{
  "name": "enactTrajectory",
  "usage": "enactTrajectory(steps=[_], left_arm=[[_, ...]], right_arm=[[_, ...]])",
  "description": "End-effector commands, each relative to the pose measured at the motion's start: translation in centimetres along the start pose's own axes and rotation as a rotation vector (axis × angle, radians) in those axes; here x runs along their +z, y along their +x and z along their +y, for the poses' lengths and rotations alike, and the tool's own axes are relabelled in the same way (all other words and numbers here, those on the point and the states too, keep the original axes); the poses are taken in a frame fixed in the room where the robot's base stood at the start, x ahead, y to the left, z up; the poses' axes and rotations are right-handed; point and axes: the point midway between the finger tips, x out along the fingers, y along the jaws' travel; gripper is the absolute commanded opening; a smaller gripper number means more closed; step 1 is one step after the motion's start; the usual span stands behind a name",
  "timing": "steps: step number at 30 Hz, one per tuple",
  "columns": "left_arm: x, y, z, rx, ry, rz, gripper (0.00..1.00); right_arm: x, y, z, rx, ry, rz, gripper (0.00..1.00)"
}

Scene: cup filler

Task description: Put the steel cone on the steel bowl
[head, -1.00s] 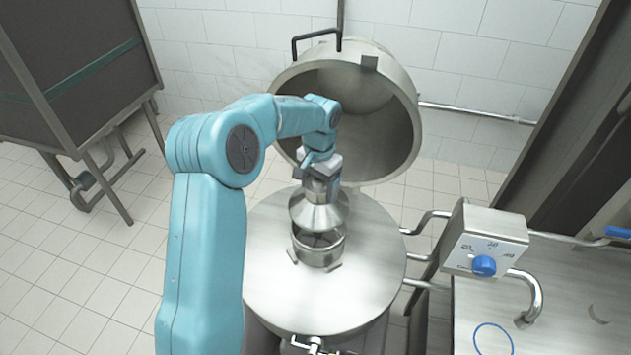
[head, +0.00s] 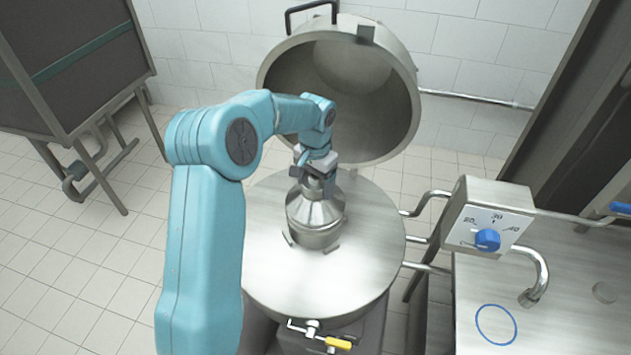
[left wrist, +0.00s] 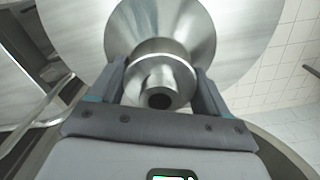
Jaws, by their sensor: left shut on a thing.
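The steel cone (head: 314,209) is upright, wide end down, over the steel bowl (head: 316,239) on the round steel top. Its lower edge meets the bowl's rim in the head view and hides the bowl's opening. I cannot tell whether it is fully seated. My left gripper (head: 314,180) is above the bowl, shut on the narrow neck of the cone. In the left wrist view the cone (left wrist: 160,22) flares out beyond the fingers, and the gripper (left wrist: 158,80) has a finger on each side of the neck. My right gripper is not in view.
The round steel top (head: 370,255) is clear around the bowl. An open round lid (head: 400,110) stands behind it. A control box with a blue knob (head: 487,240) and pipes are at right, beside a steel table (head: 570,320) with a blue ring mark.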

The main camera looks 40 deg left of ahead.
Motion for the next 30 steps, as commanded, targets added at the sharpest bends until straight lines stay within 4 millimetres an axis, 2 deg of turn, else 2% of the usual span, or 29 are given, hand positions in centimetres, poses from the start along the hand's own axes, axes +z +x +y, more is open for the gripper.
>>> enactTrajectory(steps=[24,25,26,27,30], left_arm=[[-0.1,1.1,0.0,-0.001,0.000,0.003,0.00],[-0.1,1.0,0.0,-0.001,0.000,0.003,0.86],[-0.1,1.0,0.0,-0.001,0.000,0.003,0.96],[0.0,1.0,0.0,-0.001,0.000,0.002,1.00],[0.0,1.0,0.0,0.000,0.000,0.002,1.00]], right_arm=[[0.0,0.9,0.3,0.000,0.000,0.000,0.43],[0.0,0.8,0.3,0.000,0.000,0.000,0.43],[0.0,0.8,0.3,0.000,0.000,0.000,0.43],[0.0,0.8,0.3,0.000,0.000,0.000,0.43],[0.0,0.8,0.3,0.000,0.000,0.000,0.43]])
